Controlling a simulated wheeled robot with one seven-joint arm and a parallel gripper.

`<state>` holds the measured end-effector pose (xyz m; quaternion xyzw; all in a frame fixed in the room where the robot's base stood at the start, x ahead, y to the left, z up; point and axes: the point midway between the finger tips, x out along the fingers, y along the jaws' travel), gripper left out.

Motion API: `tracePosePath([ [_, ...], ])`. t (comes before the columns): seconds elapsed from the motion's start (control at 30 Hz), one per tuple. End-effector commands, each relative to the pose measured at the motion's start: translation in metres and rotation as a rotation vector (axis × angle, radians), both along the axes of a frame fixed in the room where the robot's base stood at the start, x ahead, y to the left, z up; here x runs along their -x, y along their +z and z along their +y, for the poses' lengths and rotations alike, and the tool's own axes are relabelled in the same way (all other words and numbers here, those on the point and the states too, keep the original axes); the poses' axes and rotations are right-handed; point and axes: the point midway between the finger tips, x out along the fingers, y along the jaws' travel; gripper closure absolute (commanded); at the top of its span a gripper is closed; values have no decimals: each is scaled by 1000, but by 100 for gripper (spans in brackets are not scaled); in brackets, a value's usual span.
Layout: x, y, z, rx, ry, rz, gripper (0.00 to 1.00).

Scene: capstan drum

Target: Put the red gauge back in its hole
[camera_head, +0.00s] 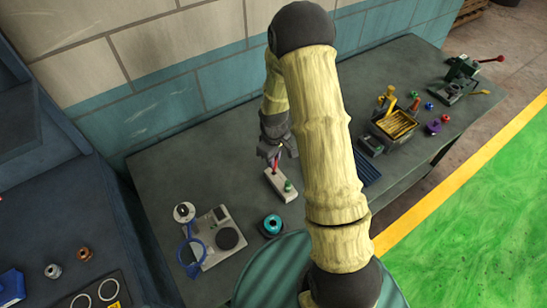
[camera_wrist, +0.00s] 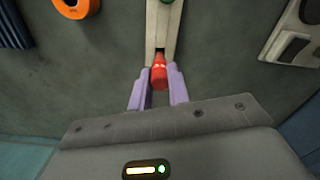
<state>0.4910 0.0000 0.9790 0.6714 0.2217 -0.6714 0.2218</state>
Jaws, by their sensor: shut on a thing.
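The red gauge (camera_wrist: 158,73) is held between the two purple fingers of my gripper (camera_wrist: 159,88). In the head view the red gauge (camera_head: 276,165) points down from my gripper (camera_head: 275,152), over the far end of a pale block (camera_head: 280,192). In the wrist view the pale block (camera_wrist: 164,28) runs up from the gauge, with a dark opening (camera_wrist: 160,53) right beside it. I cannot tell whether the gauge's lower end is above the hole or in it. A green gauge (camera_head: 288,186) stands at the block's near end.
A grey device with a round dark pad (camera_head: 228,238) and a teal ring (camera_head: 271,225) stand nearby on the bench. An orange ring (camera_wrist: 76,8) lies beside the block. A box of yellow pieces (camera_head: 396,124) is farther right. My arm hides the bench middle.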

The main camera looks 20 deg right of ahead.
Motion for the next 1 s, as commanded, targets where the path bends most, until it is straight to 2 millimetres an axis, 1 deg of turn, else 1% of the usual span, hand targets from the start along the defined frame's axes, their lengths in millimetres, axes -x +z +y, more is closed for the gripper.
tracePosePath([
  [0.6, 0, -11, 0, 0, 0, 0, 100],
  [1.0, 0, -11, 0, 0, 0, 0, 100],
])
